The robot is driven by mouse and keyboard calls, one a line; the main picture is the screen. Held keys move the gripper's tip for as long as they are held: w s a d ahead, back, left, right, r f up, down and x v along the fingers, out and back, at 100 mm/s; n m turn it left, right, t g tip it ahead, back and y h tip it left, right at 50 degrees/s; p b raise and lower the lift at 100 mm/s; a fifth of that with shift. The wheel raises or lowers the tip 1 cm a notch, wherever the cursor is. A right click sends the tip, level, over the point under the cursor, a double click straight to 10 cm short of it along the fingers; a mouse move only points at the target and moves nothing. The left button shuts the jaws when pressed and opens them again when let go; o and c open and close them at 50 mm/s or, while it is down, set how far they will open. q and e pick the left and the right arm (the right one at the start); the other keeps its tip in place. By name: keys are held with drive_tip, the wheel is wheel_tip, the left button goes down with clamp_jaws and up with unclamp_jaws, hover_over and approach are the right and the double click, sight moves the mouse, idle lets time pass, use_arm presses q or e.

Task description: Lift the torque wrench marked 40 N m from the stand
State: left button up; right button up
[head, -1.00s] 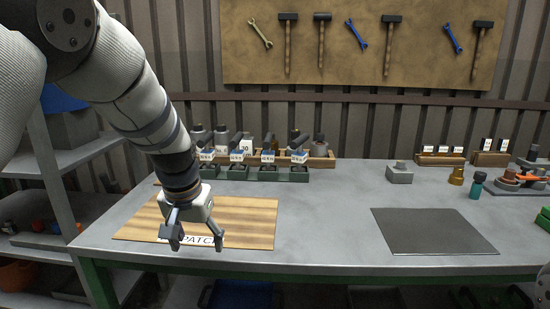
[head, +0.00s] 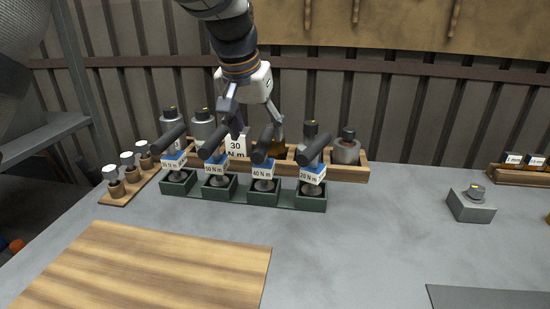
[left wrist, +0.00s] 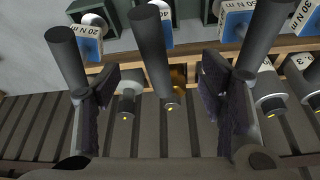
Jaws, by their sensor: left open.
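The torque wrench marked 40 N m (head: 264,171) stands third from the left in the green stand (head: 263,197), its dark handle tilted up. It also shows in the left wrist view (left wrist: 150,45), its handle between the fingers and its label mostly hidden. My left gripper (head: 256,122) is open above and behind that handle; it also shows in the left wrist view (left wrist: 161,98). I cannot tell whether the fingers touch the handle. The 50 N m wrench (head: 215,165) and the 20 N m wrench (head: 312,173) flank it. The 30 N m wrench (head: 173,162) is leftmost.
A small wooden holder (head: 117,194) is at left. A wooden board (head: 150,270) lies in front. A grey block (head: 470,206) stands at right. The table between is clear.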

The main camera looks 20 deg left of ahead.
sight(266, 161)
use_arm(q)
drive_tip(key=x, duration=0.5)
drive_tip(key=shift+s+f, duration=0.15)
drive_tip(key=shift+s, duration=0.3)
drive_tip(key=x, duration=0.2)
drive_tip(key=b+x, duration=0.1)
drive_tip(key=x, duration=0.2)
drive_tip(key=shift+w+d, duration=0.2)
drive_tip(key=shift+w, duration=0.1)
drive_tip(key=shift+w+f, duration=0.1)
drive_tip(key=shift+w, duration=0.1)
drive_tip(key=shift+c, duration=0.9)
clamp_jaws()
use_arm(e)
drive_tip(key=shift+s+f+g, duration=0.4)
drive_tip(key=shift+s+f, duration=0.35)
drive_tip(key=shift+s, duration=0.35)
